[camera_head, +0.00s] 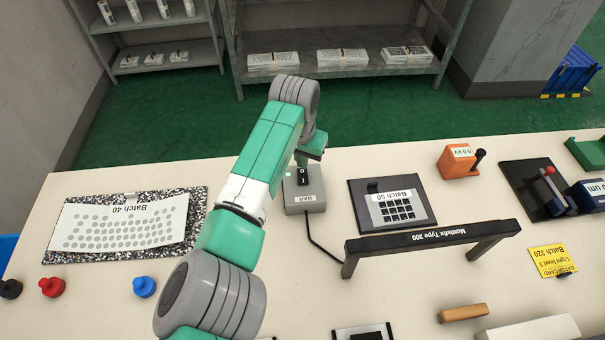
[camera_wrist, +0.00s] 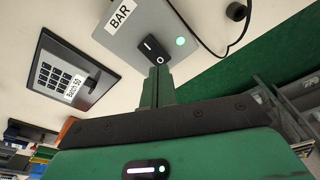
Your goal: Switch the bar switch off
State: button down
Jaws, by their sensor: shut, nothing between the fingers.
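The bar switch is a grey box (camera_head: 311,203) labelled BAR on the table, with a black rocker (camera_head: 303,177) marked I and O. A green light (camera_head: 288,174) glows on the box beside the rocker. In the wrist view the box (camera_wrist: 138,28), the rocker (camera_wrist: 155,47) and the lit green light (camera_wrist: 181,42) show close up. My gripper (camera_head: 302,160) is over the box at the rocker's far end. In the wrist view its fingers (camera_wrist: 159,72) are shut and empty, with their tips by the O end of the rocker. I cannot tell whether they touch it.
The Batch 40 board (camera_head: 197,215) is on the left. Shelves (camera_head: 340,76) stand behind the table.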

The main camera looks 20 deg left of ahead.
aim_at(302, 173)
jog(key=shift+f+b, duration=0.45)
jog(key=shift+f, duration=0.85)
dwell(0.6)
notch_tip(302, 173, up, 7)
jog(key=p, duration=0.7)
jog(key=shift+r, duration=0.1)
dwell(0.3)
